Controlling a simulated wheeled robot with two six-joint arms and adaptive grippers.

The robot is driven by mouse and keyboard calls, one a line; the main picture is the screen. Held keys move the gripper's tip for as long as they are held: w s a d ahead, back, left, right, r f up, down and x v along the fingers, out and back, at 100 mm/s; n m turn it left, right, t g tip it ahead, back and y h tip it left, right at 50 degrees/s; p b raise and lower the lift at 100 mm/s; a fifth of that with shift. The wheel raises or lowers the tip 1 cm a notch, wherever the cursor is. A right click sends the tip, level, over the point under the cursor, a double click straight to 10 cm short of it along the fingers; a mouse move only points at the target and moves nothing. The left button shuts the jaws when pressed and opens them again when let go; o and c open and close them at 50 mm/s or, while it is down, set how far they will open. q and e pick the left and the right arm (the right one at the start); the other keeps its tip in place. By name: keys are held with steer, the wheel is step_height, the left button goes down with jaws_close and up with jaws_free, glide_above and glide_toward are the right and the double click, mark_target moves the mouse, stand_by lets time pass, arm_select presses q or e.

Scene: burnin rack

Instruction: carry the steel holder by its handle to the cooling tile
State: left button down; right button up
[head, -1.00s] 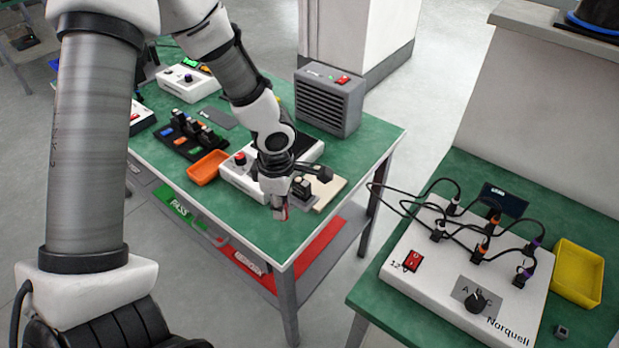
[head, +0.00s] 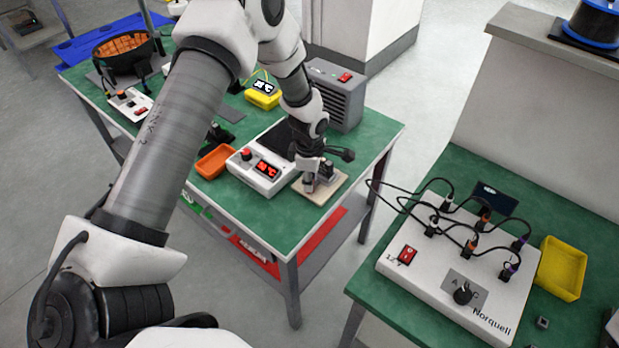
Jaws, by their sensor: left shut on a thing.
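My left gripper (head: 318,181) points down over the beige cooling tile (head: 330,198) at the near right part of the green table. It is shut on the steel holder (head: 309,185), of which only a small grey part shows between and below the fingers. The gripper hides most of the holder and its handle. I cannot tell whether the holder touches the tile or hangs just above it. My right gripper is not in view.
A white heater unit with a red display (head: 268,168) stands left of the tile, with an orange tray (head: 213,162) beside it. A grey vented box (head: 335,95) stands behind. A second green table with a white cabled box (head: 450,262) and yellow bin (head: 562,268) is at right.

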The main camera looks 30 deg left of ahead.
arm_select(q)
steer(key=c, duration=1)
jaws_free()
steer(key=r, duration=0.4)
steer(key=r+b, duration=0.1)
steer(key=r, duration=0.3)
steer(key=r+b, duration=0.1)
steer(key=r, duration=0.3)
steer(key=shift+s+d, duration=0.1)
steer(key=shift+s, duration=0.15)
